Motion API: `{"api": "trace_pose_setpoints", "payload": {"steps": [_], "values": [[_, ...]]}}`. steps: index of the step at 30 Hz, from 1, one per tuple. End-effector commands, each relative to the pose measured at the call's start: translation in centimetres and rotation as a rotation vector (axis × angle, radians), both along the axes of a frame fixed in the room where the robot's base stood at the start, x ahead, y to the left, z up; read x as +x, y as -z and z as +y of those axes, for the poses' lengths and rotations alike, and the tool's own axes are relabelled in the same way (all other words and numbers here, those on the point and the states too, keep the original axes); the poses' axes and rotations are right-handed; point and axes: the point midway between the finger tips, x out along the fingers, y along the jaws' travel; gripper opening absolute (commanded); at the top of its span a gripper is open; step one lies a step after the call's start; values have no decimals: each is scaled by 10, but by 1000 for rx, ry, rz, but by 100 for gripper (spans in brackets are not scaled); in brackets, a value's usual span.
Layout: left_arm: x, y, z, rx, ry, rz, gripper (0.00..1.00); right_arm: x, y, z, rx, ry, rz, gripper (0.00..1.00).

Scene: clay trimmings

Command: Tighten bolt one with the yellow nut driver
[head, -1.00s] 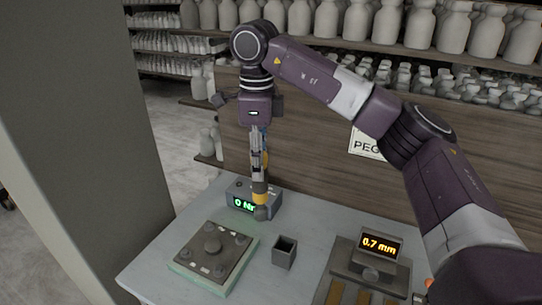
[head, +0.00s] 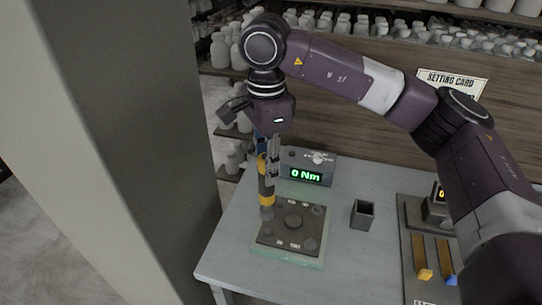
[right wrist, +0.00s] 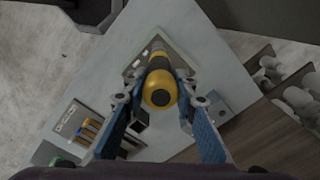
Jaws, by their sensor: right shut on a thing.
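The yellow nut driver (head: 266,191), with black bands and a grey socket end, is held upright in my right gripper (head: 268,165), which is shut on it. The right wrist view shows its round yellow end (right wrist: 160,90) between the two fingers. The dark bolt plate (head: 280,238) sits on a pale green base, with bolts near its corners and a round boss in the middle. The driver's lower end is at the plate's back left corner, hiding what is under it. I cannot tell whether it touches the bolt. My left gripper is not in view.
A grey torque box (head: 306,174) behind the plate reads 0 Nm. A small open dark cup (head: 362,213) stands to the right. Further right is a dark tray (head: 408,240) with yellow and blue strips. A setting card (head: 452,84) hangs on the wooden board.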

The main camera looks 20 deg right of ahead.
Motion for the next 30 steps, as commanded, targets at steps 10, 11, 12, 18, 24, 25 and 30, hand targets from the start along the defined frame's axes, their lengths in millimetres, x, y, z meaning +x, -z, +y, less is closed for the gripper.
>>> {"api": "trace_pose_setpoints", "payload": {"steps": [10,11,12,18,24,25,30], "values": [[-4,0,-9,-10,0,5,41,-2,1,2,1,-18,-1,0],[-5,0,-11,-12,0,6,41,-2,0,2,1,-17,-1,0],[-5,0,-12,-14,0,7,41,-1,0,2,2,-17,-1,0],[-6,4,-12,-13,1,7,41,-1,1,2,2,-18,-1,0],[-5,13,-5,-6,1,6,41,-2,10,2,1,-18,0,0],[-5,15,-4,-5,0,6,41,-1,13,2,1,-18,0,0],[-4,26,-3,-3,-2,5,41,-1,26,2,1,-18,-1,0]]}}
